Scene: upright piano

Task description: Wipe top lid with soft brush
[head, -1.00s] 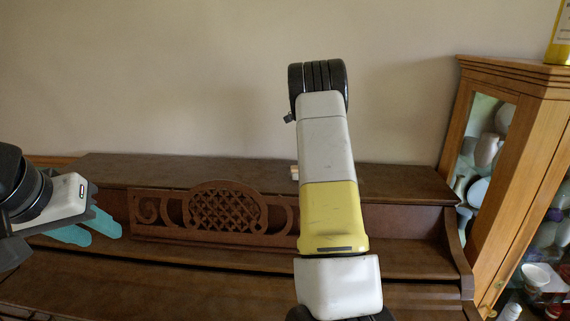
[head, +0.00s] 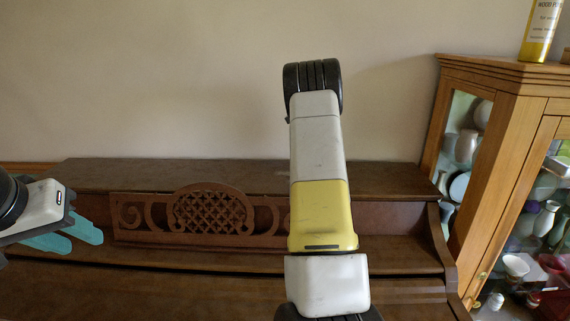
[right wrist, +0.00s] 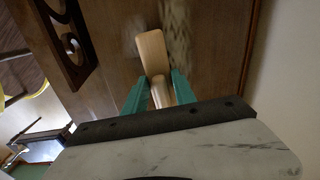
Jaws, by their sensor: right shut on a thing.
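The soft brush (right wrist: 152,52) has a pale wooden body and shows in the right wrist view. My right gripper (right wrist: 158,88), with teal fingers, is shut on it. Blurred, mottled bristle-like patches show beside the wood; I cannot tell whether they touch the surface. The piano's top lid (head: 130,174) is a long dark brown board against the wall. In the head view my right arm hides the right gripper, the brush and part of the lid. My left gripper (head: 75,236) is at the left edge, its teal fingers apart and empty, in front of the piano.
The carved music stand (head: 212,212) stands below the lid and also shows in the right wrist view (right wrist: 65,40). A wooden glass cabinet (head: 480,150) stands close at the right, with a yellow bottle (head: 540,35) on top. The wall rises behind the lid.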

